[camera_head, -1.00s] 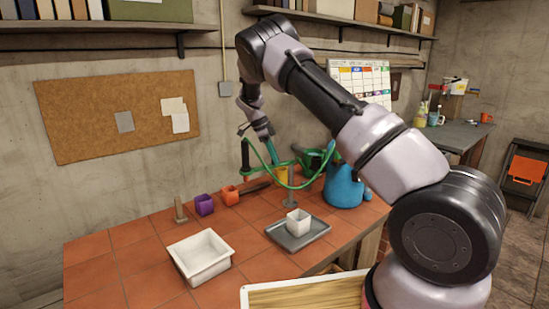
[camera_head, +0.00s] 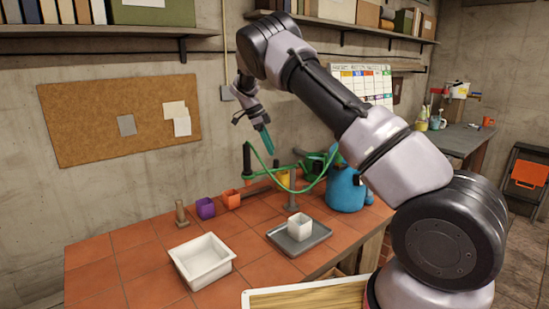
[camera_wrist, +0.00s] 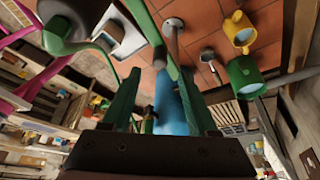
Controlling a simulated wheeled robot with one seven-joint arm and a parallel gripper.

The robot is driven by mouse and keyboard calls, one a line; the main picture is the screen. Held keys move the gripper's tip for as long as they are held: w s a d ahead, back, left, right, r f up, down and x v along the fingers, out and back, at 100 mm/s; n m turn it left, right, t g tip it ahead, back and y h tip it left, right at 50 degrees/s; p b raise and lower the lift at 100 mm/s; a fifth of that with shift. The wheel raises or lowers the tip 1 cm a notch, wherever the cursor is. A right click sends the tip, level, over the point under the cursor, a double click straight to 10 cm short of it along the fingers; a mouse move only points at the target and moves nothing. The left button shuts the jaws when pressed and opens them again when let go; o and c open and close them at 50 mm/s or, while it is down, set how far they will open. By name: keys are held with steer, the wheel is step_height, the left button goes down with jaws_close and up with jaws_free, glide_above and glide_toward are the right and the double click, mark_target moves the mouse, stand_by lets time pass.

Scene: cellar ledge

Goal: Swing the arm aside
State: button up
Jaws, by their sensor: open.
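My gripper (camera_head: 268,142) hangs from my raised arm above the back of the tiled ledge (camera_head: 130,262), near the wall. Its teal fingers point down and slightly to the right in the head view. In the wrist view my gripper (camera_wrist: 160,78) has its two green fingers apart, with nothing seen held between them. Green curved tubing (camera_head: 262,168) runs just below the fingertips in the head view; I cannot tell whether they touch. A rounded blue object (camera_head: 345,190) stands to the right of the gripper, partly hidden by my arm.
On the ledge are a white tray (camera_head: 203,262), a grey tray (camera_head: 318,237) bearing a white pot (camera_head: 300,226), a purple pot (camera_head: 205,208), an orange pot (camera_head: 231,199) and a wooden post (camera_head: 181,214). A shelf (camera_head: 120,30) runs above. The ledge's front left is clear.

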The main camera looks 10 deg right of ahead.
steer(key=shift+v, duration=2.25)
steer(key=shift+d, duration=0.1)
steer(key=s+d+r+n+t+y, duration=0.1)
steer(key=s+d+r+n+y, duration=0.2)
steer(key=s+d+r, duration=0.45)
steer(key=s+d+r+n+t+y, duration=0.25)
steer(key=s+d+r+n, duration=0.2)
steer(key=s+r, duration=0.5)
steer(key=s+d+r+n+t+y, duration=0.1)
steer(key=s+n+t, duration=0.3)
steer(key=s, duration=2)
steer(key=d+r+n, duration=0.1)
steer(key=n, duration=0.3)
steer(key=shift+r+n, duration=0.2)
steer(key=shift+n, duration=0.15)
